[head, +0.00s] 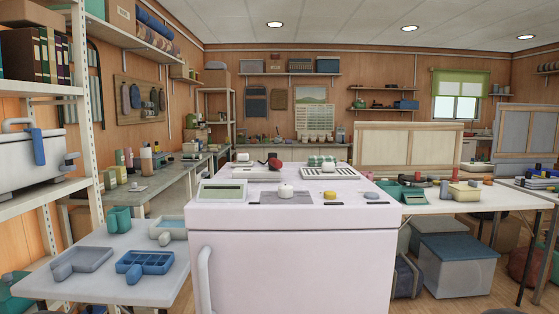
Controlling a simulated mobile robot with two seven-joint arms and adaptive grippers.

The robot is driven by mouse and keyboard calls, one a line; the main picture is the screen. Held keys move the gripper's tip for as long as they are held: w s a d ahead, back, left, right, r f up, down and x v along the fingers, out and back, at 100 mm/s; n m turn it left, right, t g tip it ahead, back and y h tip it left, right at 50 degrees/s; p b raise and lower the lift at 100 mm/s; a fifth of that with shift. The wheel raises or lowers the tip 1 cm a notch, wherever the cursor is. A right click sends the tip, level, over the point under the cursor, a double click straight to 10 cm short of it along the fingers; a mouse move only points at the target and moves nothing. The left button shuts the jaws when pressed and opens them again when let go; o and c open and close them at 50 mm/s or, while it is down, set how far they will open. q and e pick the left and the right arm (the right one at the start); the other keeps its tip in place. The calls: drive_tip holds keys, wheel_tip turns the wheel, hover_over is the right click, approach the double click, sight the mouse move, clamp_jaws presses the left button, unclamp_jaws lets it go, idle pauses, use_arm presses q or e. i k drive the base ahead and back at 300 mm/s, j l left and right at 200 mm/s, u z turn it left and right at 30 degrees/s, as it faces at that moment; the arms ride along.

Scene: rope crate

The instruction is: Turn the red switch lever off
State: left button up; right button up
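A white appliance-like console (290,250) stands in the middle of the head view, with several controls on its top. Towards the back of that top is a small red part (275,163) beside a dark piece; it looks like the red switch lever, but it is too small to tell its position. Neither of my grippers is in view.
On the console top are a display box (222,191), a white knob (286,191), a yellow knob (329,196) and a slotted panel (329,172). A table with blue and grey trays (145,262) is at left; a cluttered white table (490,203) is at right.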

sight(275, 164)
drive_tip(key=i+j+z, duration=0.25)
drive_tip(key=j+z, duration=0.2)
drive_tip(key=j, duration=0.4)
drive_tip(key=i+j+z, duration=0.15)
drive_tip(key=j+z, duration=0.25)
drive_tip(key=j, duration=0.45)
drive_tip(key=j+z, duration=0.45)
drive_tip(key=j, duration=0.45)
